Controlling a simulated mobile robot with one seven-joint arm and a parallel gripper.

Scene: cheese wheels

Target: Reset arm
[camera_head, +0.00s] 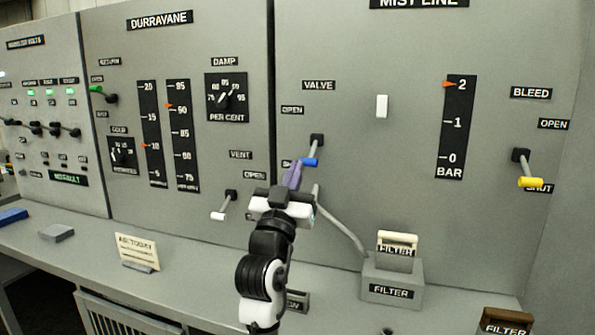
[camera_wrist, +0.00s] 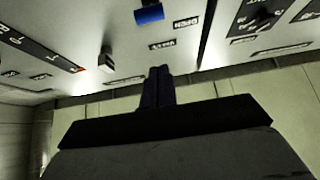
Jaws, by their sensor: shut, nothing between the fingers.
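My gripper (camera_head: 294,174) is in front of the panel seam in the head view, at the end of my raised arm. Its fingers point at the panel, just below and left of the blue-tipped valve lever (camera_head: 310,162); I cannot tell whether they touch it. In the wrist view, the dark fingers (camera_wrist: 158,88) are together with nothing between them. The blue lever tip (camera_wrist: 148,14) shows beyond them, apart from them in the picture. The panel's labels appear upside down there.
A white-tipped vent lever (camera_head: 219,215) sticks out left of my gripper, and a yellow-tipped bleed lever (camera_head: 530,182) at right. A filter block (camera_head: 392,290) with a hose, a card (camera_head: 138,252) and a grey block (camera_head: 57,233) stand on the ledge.

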